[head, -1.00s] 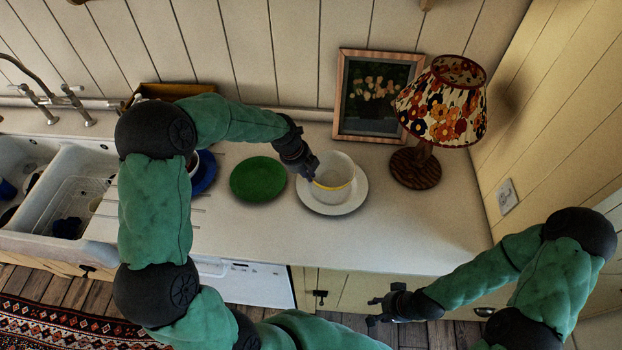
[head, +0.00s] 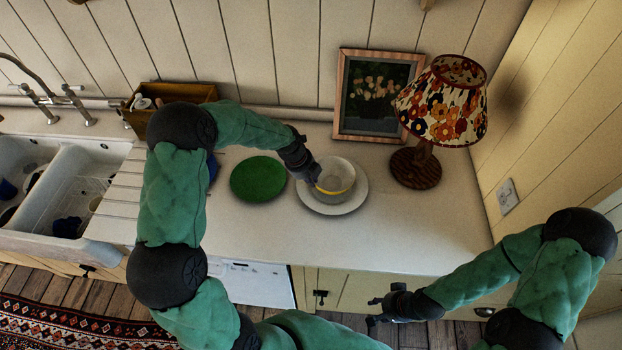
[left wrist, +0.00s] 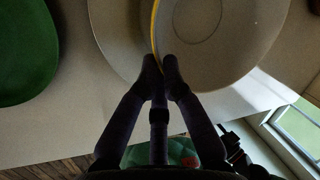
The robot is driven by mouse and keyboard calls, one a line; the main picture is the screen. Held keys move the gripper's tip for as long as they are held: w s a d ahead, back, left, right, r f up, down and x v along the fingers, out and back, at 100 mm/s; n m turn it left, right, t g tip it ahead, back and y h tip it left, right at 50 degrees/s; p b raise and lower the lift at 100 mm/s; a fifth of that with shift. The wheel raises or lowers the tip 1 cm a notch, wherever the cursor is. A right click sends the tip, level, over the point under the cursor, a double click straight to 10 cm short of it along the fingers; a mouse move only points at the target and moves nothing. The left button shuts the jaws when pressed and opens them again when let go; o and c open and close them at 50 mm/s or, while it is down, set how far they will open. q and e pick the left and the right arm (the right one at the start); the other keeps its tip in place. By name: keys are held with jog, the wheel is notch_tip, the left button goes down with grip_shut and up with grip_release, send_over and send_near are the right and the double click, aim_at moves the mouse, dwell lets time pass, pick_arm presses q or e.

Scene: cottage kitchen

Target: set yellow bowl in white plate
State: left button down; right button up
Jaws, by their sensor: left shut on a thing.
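The yellow bowl (head: 336,172), pale with a yellow band, is over the white plate (head: 352,204) on the counter. It looks upright and seems to sit in or just above the plate; I cannot tell if it touches. My left gripper (head: 316,180) is shut on the bowl's left rim. In the left wrist view, the fingertips (left wrist: 160,70) pinch the rim of the bowl (left wrist: 225,45), with the plate (left wrist: 112,30) beneath. My right gripper (head: 374,310) is open and empty, in front of the counter's edge.
A green plate (head: 258,179) lies left of the white plate. A lamp (head: 415,168) and a framed picture (head: 374,98) stand behind and to the right. The sink (head: 75,190) is at the far left. The counter's right front is clear.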

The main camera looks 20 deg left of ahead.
pick_arm(q)
jog(key=shift+f, duration=0.2)
jog(key=c, duration=1.8)
grip_release()
jog(key=shift+f, duration=0.1)
jog(key=o, duration=0.4)
jog(key=shift+r+p, duration=0.35)
jog(key=shift+r, duration=0.2)
jog(key=v, duration=1.1)
jog(key=shift+s+r, duration=0.1)
jog(key=shift+r, duration=0.25)
